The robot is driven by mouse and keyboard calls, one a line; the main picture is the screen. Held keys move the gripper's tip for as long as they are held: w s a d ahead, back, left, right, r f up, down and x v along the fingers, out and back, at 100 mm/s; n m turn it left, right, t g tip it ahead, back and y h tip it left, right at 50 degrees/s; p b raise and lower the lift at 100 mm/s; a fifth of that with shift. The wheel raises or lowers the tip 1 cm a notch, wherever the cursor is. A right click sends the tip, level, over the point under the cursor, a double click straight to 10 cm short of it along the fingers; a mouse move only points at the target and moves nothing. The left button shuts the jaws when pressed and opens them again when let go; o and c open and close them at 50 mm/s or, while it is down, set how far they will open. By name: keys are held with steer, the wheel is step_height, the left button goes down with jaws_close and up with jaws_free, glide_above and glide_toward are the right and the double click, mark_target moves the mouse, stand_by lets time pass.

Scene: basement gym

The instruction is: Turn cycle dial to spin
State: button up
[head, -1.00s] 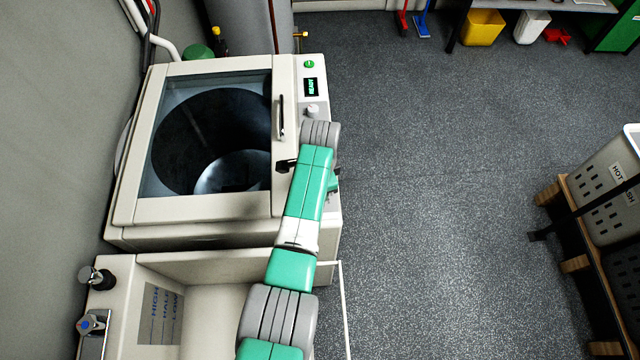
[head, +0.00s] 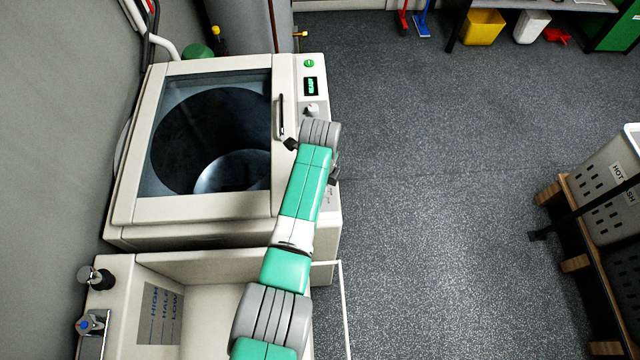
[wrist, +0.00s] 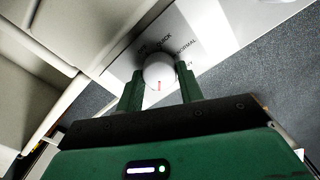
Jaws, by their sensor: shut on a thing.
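The cycle dial (wrist: 158,70) is a round white knob with a red mark on its face, seen in the wrist view. The red mark points toward the bottom of that picture, to my gripper's body. My gripper (wrist: 160,80) has its two green fingers shut on the dial, one on each side. Printed labels lie around the dial; "NORMAL" is legible to its right, and others are partly hidden or blurred. A spin label cannot be made out.
The washing machine (head: 122,215) has a closed glass lid with a black handle (head: 281,117) beside my arm. Its display (head: 311,86) reads READY, below a green button (head: 309,63). A sink (head: 215,275) stands in front. Open floor (head: 440,200) lies to the right.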

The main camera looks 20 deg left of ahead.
steer(key=shift+r+m, duration=0.15)
steer(key=shift+m, duration=0.15)
stand_by(0.4)
steer(key=o, duration=1)
step_height(320, 180, up, 8)
steer(key=shift+f, duration=0.15)
